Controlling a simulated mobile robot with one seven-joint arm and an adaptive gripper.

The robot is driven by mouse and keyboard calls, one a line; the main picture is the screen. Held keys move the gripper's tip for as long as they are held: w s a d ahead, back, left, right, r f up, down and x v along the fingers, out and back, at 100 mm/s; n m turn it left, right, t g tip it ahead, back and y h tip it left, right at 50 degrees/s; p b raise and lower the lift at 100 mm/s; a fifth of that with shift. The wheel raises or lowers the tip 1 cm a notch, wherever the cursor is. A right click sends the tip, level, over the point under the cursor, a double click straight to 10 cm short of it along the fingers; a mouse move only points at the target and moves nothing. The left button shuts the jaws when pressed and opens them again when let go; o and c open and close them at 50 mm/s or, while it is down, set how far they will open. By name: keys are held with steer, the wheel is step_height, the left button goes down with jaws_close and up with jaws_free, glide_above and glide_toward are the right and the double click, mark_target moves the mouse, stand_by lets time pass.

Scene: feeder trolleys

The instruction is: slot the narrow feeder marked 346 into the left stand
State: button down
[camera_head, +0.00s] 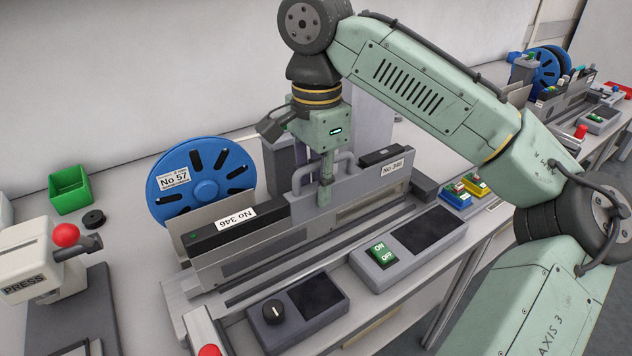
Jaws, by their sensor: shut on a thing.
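The narrow grey feeder (262,240), with "No 346" labels at both ends, stands upright and lengthwise along the near stand (178,296). My gripper (325,195) is shut on it at its top middle, by the grey loop handle. The fingertips are partly lost against the handle and feeder side. The feeder's lower edge runs close along the stand's rails. I cannot tell whether it is seated in a slot or just above.
A blue reel (207,187) marked No 57 stands close behind the feeder. A knob box (268,314) and an ON/OFF box (380,255) sit in front. A press (30,262) and green bin (70,190) are left. Another stand with a blue reel (546,70) is at back right.

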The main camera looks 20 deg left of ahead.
steer(key=c, duration=1.4)
jaws_free()
steer(key=shift+o, duration=0.2)
step_height(320, 180, up, 12)
steer(key=shift+a+r, duration=0.1)
